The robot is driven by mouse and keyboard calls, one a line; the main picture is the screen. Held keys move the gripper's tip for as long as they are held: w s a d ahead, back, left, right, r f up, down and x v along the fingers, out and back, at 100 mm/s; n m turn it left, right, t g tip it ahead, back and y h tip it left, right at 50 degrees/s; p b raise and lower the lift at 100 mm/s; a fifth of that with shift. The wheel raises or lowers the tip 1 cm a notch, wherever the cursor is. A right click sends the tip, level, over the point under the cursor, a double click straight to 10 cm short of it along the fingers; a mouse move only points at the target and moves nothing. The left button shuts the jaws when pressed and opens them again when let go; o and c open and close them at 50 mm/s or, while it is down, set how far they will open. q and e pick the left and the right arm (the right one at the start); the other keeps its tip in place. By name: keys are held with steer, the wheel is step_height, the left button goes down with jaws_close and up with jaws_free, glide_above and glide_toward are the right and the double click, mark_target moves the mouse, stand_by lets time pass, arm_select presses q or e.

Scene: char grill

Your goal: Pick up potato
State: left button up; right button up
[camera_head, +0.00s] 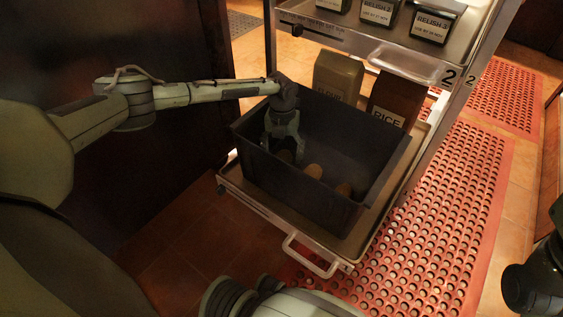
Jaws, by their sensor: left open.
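Several brown potatoes lie on the floor of a dark, deep bin. One potato (314,171) is near the middle, another potato (344,190) is further right, and a third potato (286,156) is partly hidden by my left gripper. The dark bin (305,192) stands on the lower shelf of a cart. My left gripper (284,151) reaches over the bin's left rim and points down inside it. Its fingers are apart, around or just above the third potato; I cannot tell whether they touch it. My right gripper is not clearly visible.
A rice package (390,103) and a tan package (338,76) stand behind the bin. Relish containers (432,27) sit on the shelf above. The cart's lower shelf (395,205) has a front handle (308,256). A red perforated mat (455,205) covers floor at right.

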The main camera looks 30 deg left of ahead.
arm_select(q)
steer(key=shift+f, duration=0.8)
steer(key=shift+c, duration=0.5)
steer(key=c, duration=1.3)
steer(key=shift+r, duration=0.1)
